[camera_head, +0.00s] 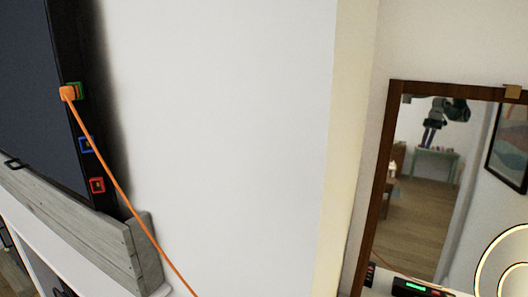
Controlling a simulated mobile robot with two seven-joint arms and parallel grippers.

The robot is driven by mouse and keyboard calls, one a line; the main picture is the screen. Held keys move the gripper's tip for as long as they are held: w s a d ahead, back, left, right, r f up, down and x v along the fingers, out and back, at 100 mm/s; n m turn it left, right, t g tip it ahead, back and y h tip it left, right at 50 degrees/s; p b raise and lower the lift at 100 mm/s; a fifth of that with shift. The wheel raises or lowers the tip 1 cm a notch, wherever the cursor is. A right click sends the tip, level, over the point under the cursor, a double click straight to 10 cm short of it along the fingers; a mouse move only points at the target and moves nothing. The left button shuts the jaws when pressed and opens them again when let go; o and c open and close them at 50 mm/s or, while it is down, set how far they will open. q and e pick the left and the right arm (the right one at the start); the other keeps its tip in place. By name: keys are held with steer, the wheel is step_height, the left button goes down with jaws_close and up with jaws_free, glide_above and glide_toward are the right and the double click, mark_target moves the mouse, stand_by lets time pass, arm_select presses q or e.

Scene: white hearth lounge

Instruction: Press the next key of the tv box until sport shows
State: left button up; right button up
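A dark box with a lit green strip (415,287), which looks like the tv box, sits at the bottom right edge of the head view, below the mirror. It is cut off and small, so I cannot read its display or make out its keys. The tv (30,95) hangs at the left, cut off by the frame, and its visible screen is dark with no picture. An orange plug (68,93) sits at the green socket (76,90) on the tv's right edge. Neither of my grippers is directly in view.
An orange cable (130,205) runs from the plug down past a grey wooden mantel (75,230). Blue (87,144) and red (97,185) sockets are below the plug. A brown-framed mirror (377,190) reflects a dark robot shape. A round glowing ring lamp (482,270) stands at the right.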

jaws_close()
stand_by(0.8)
